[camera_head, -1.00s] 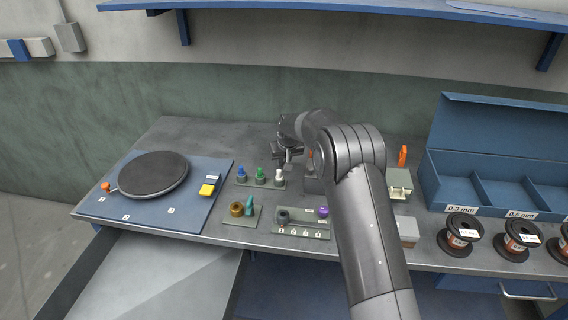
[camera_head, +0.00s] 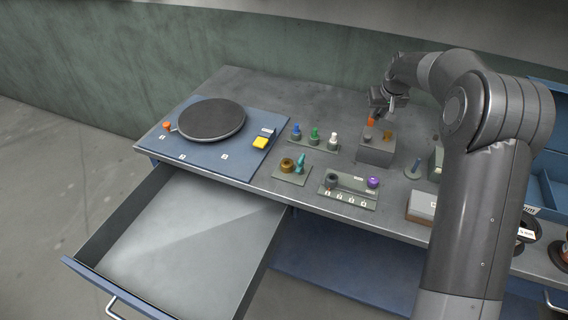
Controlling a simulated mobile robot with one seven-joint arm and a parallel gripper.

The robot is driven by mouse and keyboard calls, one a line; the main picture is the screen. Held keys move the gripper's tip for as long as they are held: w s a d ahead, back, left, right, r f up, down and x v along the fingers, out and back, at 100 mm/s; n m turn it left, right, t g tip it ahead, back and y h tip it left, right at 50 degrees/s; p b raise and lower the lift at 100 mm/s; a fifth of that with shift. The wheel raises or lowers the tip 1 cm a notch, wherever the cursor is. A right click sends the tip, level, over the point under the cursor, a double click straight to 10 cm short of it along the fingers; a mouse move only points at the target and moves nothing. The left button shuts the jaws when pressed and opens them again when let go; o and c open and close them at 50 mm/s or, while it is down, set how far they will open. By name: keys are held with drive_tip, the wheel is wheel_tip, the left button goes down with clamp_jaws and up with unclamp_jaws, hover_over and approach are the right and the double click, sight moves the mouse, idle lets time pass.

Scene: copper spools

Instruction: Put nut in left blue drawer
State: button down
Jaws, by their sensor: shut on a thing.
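My gripper (camera_head: 381,109) is shut above the grey block (camera_head: 376,153) on the workbench. A small orange piece (camera_head: 371,121) shows at its fingertips and seems to be the held nut; its shape is too small to make out. The left blue drawer (camera_head: 115,291) is pulled out at the lower left. Its grey inside is empty as far as it shows. My gripper is well to the right of the drawer and above bench height.
A blue board with a dark round plate (camera_head: 212,119) lies on the bench behind the drawer. Small holders with coloured pegs (camera_head: 314,136), a brown ring (camera_head: 287,165) and a purple knob (camera_head: 373,182) stand between gripper and drawer. Copper spools are at the right, partly hidden by my arm.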

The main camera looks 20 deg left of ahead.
drive_tip(key=shift+r, duration=0.1)
wheel_tip(320, 180, up, 5)
drive_tip(key=shift+r, duration=0.1)
drive_tip(key=s+a+f+n+g+y, duration=0.1)
drive_tip(key=s+a+n, duration=0.1)
drive_tip(key=s+a, duration=0.35)
drive_tip(key=s+a+n+y, duration=0.1)
drive_tip(key=s+a+n, duration=0.2)
drive_tip(key=a, duration=0.5)
drive_tip(key=n+g, duration=0.5)
drive_tip(key=n, duration=0.9)
hover_over(172, 261)
drive_tip(key=d, duration=0.2)
drive_tip(key=f, duration=1.7)
drive_tip(key=w+f, duration=0.1)
drive_tip(key=f, duration=0.8)
drive_tip(key=shift+a, duration=0.25)
drive_tip(key=shift+f, duration=2.05)
